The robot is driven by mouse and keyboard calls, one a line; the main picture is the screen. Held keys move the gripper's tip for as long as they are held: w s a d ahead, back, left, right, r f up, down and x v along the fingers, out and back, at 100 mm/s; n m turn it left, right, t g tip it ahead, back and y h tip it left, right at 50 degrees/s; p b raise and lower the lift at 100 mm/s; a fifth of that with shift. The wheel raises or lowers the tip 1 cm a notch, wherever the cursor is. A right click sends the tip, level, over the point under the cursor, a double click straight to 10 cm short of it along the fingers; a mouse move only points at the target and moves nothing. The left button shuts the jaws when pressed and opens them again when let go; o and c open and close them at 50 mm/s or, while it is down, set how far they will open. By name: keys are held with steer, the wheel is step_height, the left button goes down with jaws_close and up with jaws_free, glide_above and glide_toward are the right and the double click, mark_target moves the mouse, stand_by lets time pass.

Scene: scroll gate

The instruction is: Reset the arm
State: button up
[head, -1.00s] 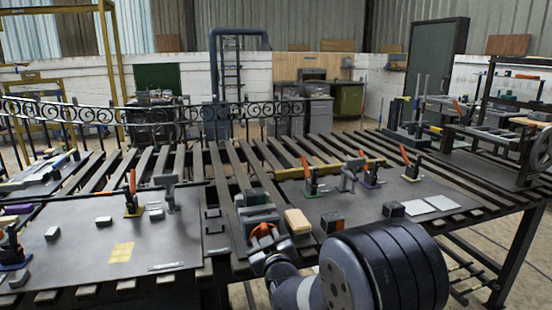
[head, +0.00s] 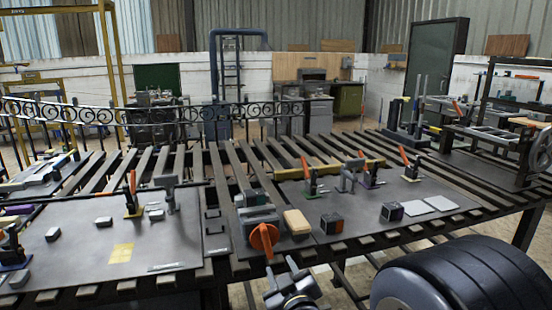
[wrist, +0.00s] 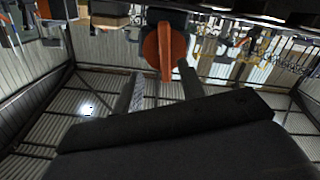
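My gripper (head: 281,268) is low at the bottom middle of the head view, in front of the table's near edge. In the wrist view, which looks upside down, its two fingers (wrist: 161,88) stand apart with nothing between them that they touch. An orange disc-shaped knob (head: 264,238) on a grey device (head: 257,217) sits at the table edge, just above my gripper in the head view. The knob (wrist: 165,50) also shows beyond the fingertips in the wrist view. My dark arm link fills the lower right of the head view.
A slatted table (head: 225,165) spans the scene, with dark plates carrying clamps. A tan block (head: 297,221) and dark cubes (head: 332,223) stand right of the knob. A scrollwork gate panel (head: 150,112) stands at the back. Open floor lies below the table's right side.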

steer(key=s+d+f+m+g+h+b, duration=0.1)
steer(key=s+d+f+g, duration=0.1)
steer(key=s+d+f, duration=0.1)
steer(key=shift+s+d+m, duration=0.4)
steer(key=shift+d, duration=0.1)
